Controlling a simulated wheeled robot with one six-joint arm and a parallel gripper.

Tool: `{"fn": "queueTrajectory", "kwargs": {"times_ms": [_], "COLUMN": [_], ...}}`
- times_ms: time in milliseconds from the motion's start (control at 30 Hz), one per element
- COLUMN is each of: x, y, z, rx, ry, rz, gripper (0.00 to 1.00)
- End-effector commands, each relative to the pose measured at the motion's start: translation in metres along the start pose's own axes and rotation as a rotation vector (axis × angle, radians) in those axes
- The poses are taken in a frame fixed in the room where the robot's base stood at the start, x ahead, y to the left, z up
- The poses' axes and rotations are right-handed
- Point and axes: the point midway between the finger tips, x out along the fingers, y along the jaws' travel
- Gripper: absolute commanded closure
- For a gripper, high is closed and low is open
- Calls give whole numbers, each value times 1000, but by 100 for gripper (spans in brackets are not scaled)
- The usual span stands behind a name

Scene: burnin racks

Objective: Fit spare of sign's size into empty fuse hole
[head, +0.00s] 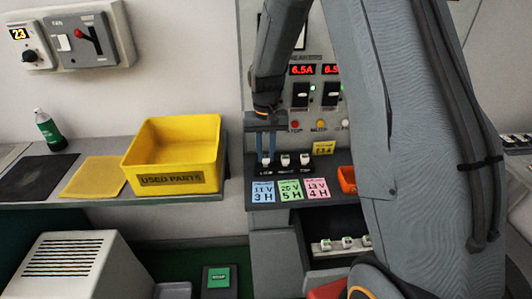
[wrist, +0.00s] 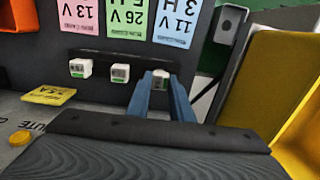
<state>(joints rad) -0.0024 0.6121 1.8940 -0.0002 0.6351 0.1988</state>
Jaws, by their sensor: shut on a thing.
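My gripper (head: 266,150) points down at the left end of a dark strip on the bench, its blue fingers shut on a small white fuse (head: 265,162). In the wrist view the held fuse (wrist: 160,80) shows between the fingertips (wrist: 163,78), with green on its face. Whether it is fully seated is hidden. Two more white fuses, a middle one (head: 284,160) and an end one (head: 304,158), stand upright in the same row. Several white fuses (head: 347,242) sit on a lower rail.
Blue (head: 263,191), green (head: 290,190) and pink (head: 316,188) cards lie before the row. A yellow used parts bin (head: 180,182) stands left of it. An orange bin (head: 347,180) is at right. A panel with red 6.5A displays (head: 301,70) rises behind.

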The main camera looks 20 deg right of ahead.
Motion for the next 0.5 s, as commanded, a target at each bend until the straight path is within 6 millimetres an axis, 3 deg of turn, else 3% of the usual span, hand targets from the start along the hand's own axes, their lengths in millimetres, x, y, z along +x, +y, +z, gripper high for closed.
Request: {"fn": "queueTrajectory", "kwargs": {"times_ms": [500], "x": [5], "y": [0], "z": [0], "rx": [0], "ry": [0], "rz": [0], "gripper": [95]}}
